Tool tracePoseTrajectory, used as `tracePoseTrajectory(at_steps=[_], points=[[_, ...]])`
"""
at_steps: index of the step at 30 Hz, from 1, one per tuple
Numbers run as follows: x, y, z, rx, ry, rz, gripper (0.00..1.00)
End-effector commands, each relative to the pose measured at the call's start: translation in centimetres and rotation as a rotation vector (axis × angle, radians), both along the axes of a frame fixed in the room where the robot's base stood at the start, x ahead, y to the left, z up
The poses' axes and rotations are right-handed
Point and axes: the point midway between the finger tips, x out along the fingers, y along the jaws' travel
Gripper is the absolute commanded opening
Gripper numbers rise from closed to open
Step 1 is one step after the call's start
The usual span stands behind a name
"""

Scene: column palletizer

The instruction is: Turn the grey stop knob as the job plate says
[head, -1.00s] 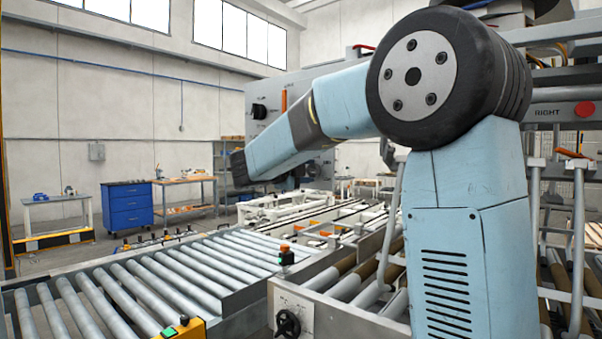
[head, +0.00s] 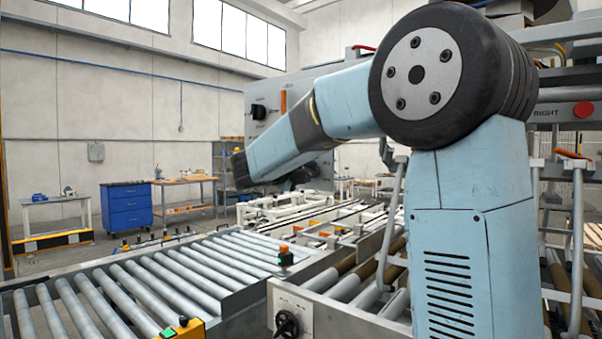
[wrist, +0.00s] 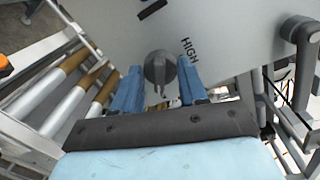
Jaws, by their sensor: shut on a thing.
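The grey knob (wrist: 160,66) sits on a pale grey panel (wrist: 222,45) in the wrist view, with the word HIGH printed to its right. My gripper (wrist: 157,78) has its two blue fingers on either side of the knob and is shut on it. Where the fingertips touch the knob is partly hidden. In the head view my arm reaches in front of the grey panel (head: 270,90) and hides the gripped knob. No job plate can be read in these views.
A black knob (head: 258,112) and an orange strip (head: 283,102) are on the panel's upper part. Roller conveyors (head: 150,285) fill the front. Rollers (wrist: 70,90) run left of the panel in the wrist view.

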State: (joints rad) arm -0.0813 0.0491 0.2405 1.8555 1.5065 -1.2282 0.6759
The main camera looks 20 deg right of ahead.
Motion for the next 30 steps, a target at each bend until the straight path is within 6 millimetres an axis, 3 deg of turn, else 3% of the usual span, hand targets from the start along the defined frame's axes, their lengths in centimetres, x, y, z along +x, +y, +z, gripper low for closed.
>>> tracePoseTrajectory(at_steps=[5, 6, 13, 23, 30], points=[[0.0, -0.4, -0.4, 0.002, 0.007, -0.009, 0.12], [0.0, -0.4, -0.4, 0.002, 0.007, -0.008, 0.44], [0.0, -0.2, -0.2, 0.001, 0.004, -0.004, 0.66], [-0.2, 0.3, -0.1, 0.000, 0.001, 0.000, 0.68], [-2.1, 2.8, 0.1, 0.001, 0.003, 0.003, 0.68]])
